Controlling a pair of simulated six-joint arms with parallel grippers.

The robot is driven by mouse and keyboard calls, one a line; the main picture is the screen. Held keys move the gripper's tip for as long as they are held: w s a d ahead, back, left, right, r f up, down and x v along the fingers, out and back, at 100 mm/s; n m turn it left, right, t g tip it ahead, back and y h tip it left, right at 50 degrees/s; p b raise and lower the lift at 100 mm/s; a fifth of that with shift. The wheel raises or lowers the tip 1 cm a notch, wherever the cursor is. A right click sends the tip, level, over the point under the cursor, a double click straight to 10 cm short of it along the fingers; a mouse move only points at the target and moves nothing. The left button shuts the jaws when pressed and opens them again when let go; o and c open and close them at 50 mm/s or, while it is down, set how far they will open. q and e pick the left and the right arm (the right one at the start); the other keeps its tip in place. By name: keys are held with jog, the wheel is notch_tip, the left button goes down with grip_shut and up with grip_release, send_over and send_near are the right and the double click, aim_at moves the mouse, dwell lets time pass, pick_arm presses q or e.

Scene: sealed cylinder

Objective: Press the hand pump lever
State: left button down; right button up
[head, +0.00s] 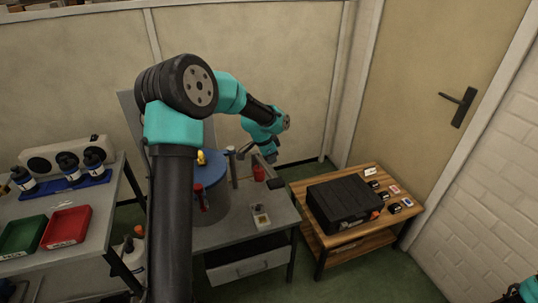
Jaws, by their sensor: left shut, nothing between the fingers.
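A blue-topped cylinder (210,168) stands on the grey bench, with a yellow knob (201,157) on top and a red-handled part (200,195) at its front. Just right of it are an upright grey post (232,165) and a small red part (259,173). These may belong to the hand pump, but the lever is too small to make out surely. My left arm reaches over the bench from the front. My left gripper (270,179) is small and dark, shut and empty, close to the red part; I cannot tell whether they touch. My right gripper is out of view.
A small box (261,217) sits on the bench front. A wooden table (347,252) at right holds a black case (343,202) and several small items. A left bench carries green (23,236) and red (66,227) trays and bottles. Green floor lies open at front right.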

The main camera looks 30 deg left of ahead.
aim_at(277, 181)
pick_arm(q)
jog(key=x, duration=0.6)
jog(key=s+x, duration=0.1)
jog(key=x, duration=0.2)
jog(key=shift+w+a+f, duration=0.1)
jog(key=shift+a+f, duration=0.15)
jog(key=shift+f, duration=0.2)
